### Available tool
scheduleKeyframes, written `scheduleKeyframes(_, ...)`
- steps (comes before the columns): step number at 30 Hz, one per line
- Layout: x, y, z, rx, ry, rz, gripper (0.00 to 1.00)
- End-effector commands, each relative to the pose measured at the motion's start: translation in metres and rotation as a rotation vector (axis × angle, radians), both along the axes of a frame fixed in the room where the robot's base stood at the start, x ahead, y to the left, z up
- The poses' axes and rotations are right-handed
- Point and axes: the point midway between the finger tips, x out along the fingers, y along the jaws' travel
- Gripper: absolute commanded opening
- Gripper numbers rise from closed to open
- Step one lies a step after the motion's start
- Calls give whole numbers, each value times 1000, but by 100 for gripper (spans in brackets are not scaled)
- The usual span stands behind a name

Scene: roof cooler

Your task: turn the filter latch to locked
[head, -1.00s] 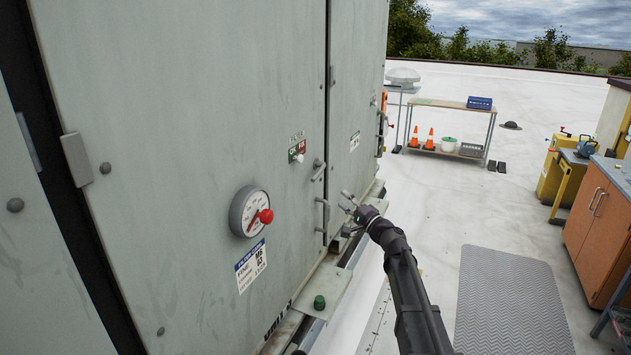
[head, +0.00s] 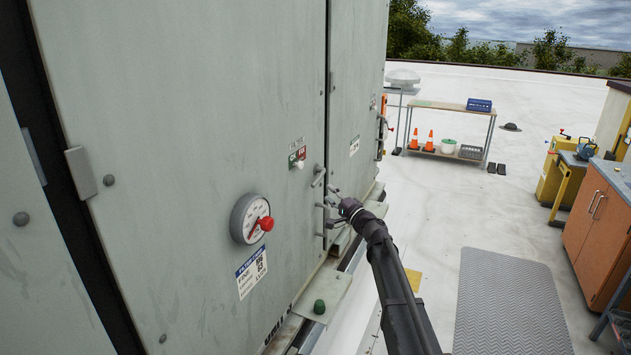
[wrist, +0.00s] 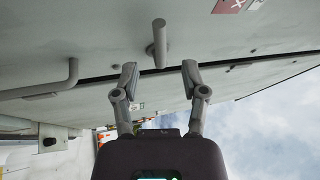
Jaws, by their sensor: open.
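The filter latch (head: 318,177) is a small grey lever on the grey-green cabinet door, just right of a green and red filter label (head: 298,156). In the wrist view the latch (wrist: 160,42) sticks out from the panel, ahead of and roughly centred between my fingertips. My gripper (head: 331,197) is close to the door, just below and right of the latch in the head view. In the wrist view my gripper (wrist: 160,78) is open and empty, with its two fingers apart and short of the latch. I cannot tell the latch's exact angle.
A grey pull handle (wrist: 58,82) stands out from the door to the left in the wrist view. A gauge with a red knob (head: 252,219) is on the door. A ledge with a green knob (head: 319,306) runs below.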

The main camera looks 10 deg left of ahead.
Motion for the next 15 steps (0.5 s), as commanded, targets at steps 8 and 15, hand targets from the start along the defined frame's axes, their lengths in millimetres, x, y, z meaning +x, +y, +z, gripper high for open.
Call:
scheduleKeyframes(8,27,35,13,1,0,2,56)
scheduleKeyframes(15,40,52,18,0,1,1,56)
